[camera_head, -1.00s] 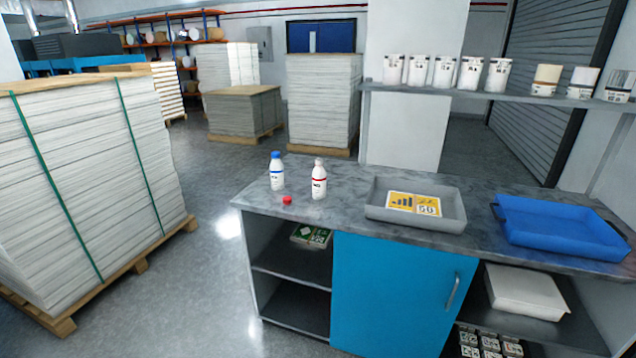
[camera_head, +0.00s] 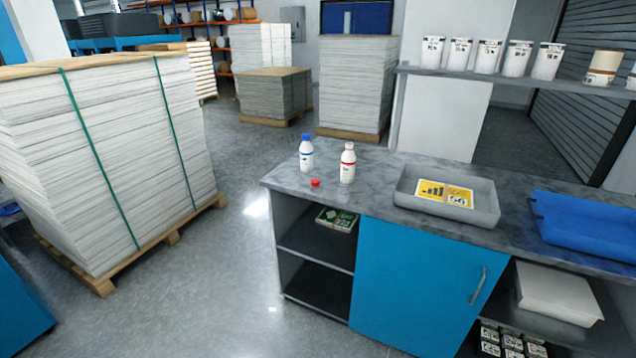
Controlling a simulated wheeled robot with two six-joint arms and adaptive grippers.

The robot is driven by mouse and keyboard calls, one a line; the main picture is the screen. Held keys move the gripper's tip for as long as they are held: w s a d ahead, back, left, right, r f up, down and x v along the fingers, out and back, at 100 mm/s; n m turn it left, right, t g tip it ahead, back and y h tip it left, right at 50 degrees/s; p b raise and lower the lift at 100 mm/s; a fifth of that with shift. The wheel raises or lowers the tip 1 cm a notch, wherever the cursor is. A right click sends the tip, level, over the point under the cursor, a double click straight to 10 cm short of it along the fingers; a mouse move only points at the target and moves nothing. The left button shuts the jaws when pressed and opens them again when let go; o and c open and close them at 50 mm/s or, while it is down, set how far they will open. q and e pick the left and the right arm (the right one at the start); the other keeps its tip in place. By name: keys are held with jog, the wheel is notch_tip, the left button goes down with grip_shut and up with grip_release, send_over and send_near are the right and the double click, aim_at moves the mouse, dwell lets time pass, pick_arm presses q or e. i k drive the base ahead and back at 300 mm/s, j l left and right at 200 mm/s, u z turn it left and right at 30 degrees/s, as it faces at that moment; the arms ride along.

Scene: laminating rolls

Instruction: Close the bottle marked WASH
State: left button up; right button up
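Two white bottles stand upright near the left end of the grey worktop (camera_head: 375,178). One bottle (camera_head: 306,153) has a blue cap on it. The other bottle (camera_head: 347,165) has a red band on its label and a pale top with no coloured cap on it. A small red cap (camera_head: 315,183) lies on the worktop in front of and between the bottles. The label lettering is too small to read, so I cannot tell which bottle is marked WASH. Neither of my grippers is in view.
A grey tray (camera_head: 405,199) with a yellow and white card stands right of the bottles, then a blue tray (camera_head: 590,248). Several white tubs line the shelf (camera_head: 480,77) above. A pallet stack (camera_head: 100,150) stands at left. The floor (camera_head: 225,290) between it and the counter is clear.

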aim_at(348, 164)
jog(key=i+j, duration=0.2)
jog(key=i, duration=0.25)
jog(key=i+j, duration=0.2)
jog(key=i, duration=0.2)
jog(key=i+j, duration=0.15)
jog(key=i, duration=0.3)
jog(key=z, duration=1.25)
